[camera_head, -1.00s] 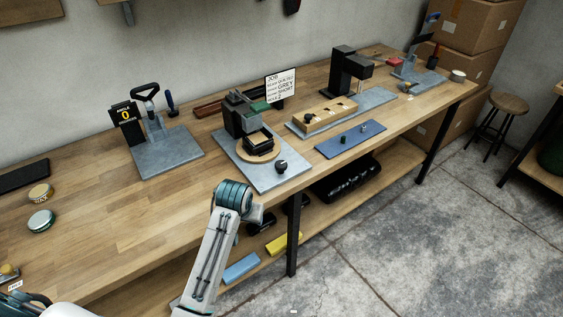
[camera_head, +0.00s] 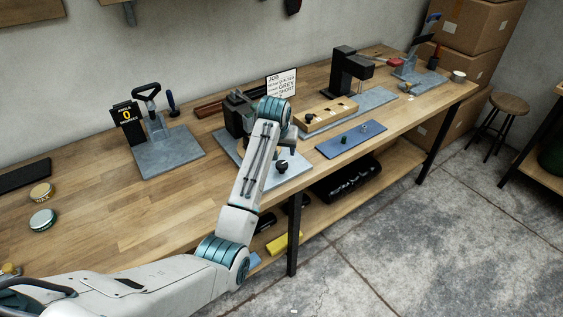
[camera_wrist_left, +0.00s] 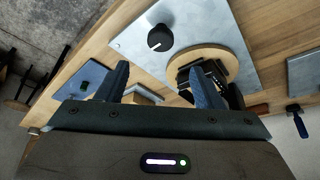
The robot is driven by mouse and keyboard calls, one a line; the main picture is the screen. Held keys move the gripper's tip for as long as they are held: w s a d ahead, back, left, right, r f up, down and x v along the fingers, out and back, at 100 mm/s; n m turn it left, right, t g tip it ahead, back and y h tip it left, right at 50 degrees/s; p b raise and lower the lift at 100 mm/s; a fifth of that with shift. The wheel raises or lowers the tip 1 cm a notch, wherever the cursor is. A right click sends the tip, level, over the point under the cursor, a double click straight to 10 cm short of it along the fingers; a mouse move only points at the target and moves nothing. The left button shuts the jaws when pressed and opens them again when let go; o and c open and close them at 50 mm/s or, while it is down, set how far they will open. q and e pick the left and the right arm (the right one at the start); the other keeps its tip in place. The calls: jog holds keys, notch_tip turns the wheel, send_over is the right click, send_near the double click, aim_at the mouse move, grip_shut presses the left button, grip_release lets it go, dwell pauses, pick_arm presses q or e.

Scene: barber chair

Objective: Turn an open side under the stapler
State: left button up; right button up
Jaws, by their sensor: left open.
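The stapler (camera_head: 234,117) is a black block-like machine on a grey plate (camera_head: 226,142), partly behind my left arm in the head view. In the left wrist view a round wooden turntable (camera_wrist_left: 231,62) carries a black square piece (camera_wrist_left: 198,75) on the grey plate (camera_wrist_left: 140,46). A black knob (camera_wrist_left: 160,38) stands beside it. My left gripper (camera_wrist_left: 158,68) is open, with nothing between its fingers. Its right finger overlaps the black piece in the picture; I cannot tell whether they touch. My right gripper is not in view.
A job sign (camera_head: 281,83) stands behind the stapler. A wooden block fixture (camera_head: 325,114) and a blue mat (camera_head: 350,138) lie to its right. A grey press plate (camera_head: 168,152) is to its left. Bare bench top (camera_head: 120,215) lies at the front left.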

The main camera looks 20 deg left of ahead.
aim_at(282, 164)
pick_arm(q)
jog(key=p+x, duration=0.2)
jog(key=x, duration=0.6)
jog(key=shift+f, duration=0.25)
jog(key=shift+x, duration=0.8)
jog(key=c, duration=1)
